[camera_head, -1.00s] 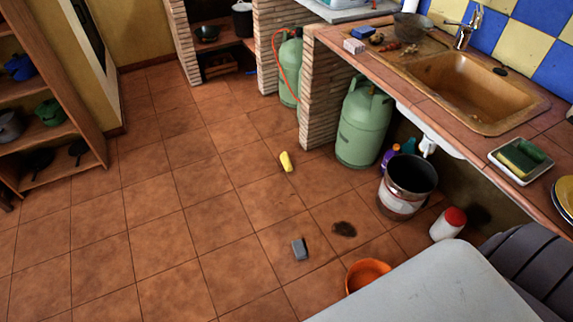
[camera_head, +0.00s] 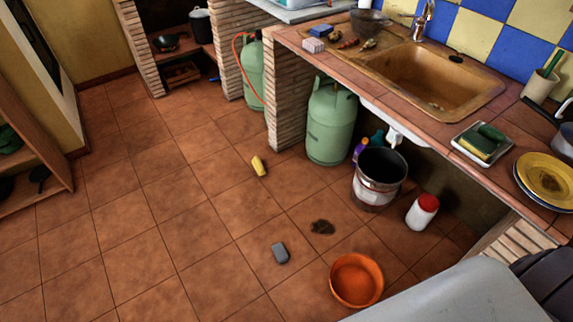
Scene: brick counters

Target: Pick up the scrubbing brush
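I cannot tell for sure which thing is the scrubbing brush. A green brush-like thing (camera_head: 491,132) lies on a yellow sponge in a pale dish (camera_head: 497,152) on the counter. A cup (camera_head: 541,84) at the right edge holds a thing with a green handle. Small brown things (camera_head: 366,44) lie by the sink. On the floor lie a small yellow object (camera_head: 259,165) and a small grey block (camera_head: 280,252), both too small to make out. Neither of my grippers is in view.
An orange bowl (camera_head: 356,280), a bucket (camera_head: 380,178), a red-capped white jar (camera_head: 422,211) and a green gas bottle (camera_head: 331,125) stand on the floor by the counter. A dark stain (camera_head: 322,227) marks the tiles. The floor at left is clear.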

